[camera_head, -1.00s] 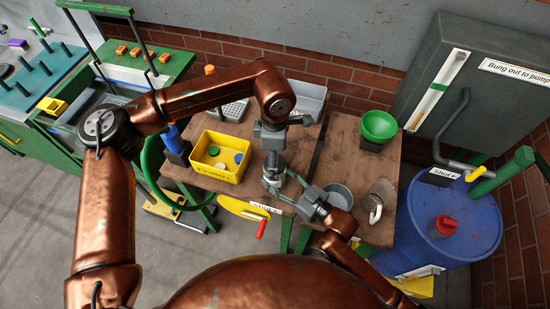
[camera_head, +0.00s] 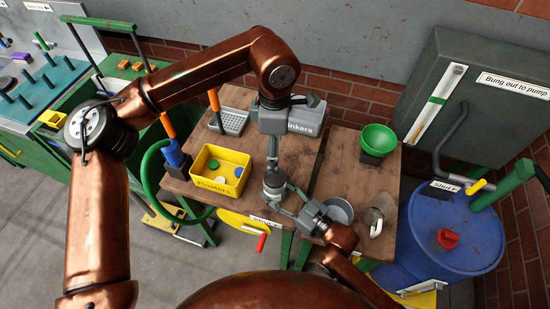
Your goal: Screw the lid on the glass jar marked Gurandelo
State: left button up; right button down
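A small grey, glassy jar (camera_head: 274,182) stands near the front edge of the wooden table. Its marking is too small to read. My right gripper (camera_head: 284,190) comes from the lower right, its fingers against the sides of the jar and apparently shut on it. My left gripper (camera_head: 273,158) points down from above, its fingertips just over the jar's top. I cannot tell whether its fingers are open or shut, or whether a lid is between them.
A yellow bin (camera_head: 206,182) holding green, blue and pale round pieces stands left of the jar. A grey bin (camera_head: 303,122) is behind my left gripper. A green bowl (camera_head: 377,139), a metal bowl (camera_head: 340,207) and a pale mug (camera_head: 376,228) are to the right.

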pick_arm(q)
jog(key=shift+r, duration=0.3)
pick_arm(e)
jog(key=c, duration=0.8)
grip_release()
jog(key=v, duration=1.2)
jog(key=shift+s, duration=0.1)
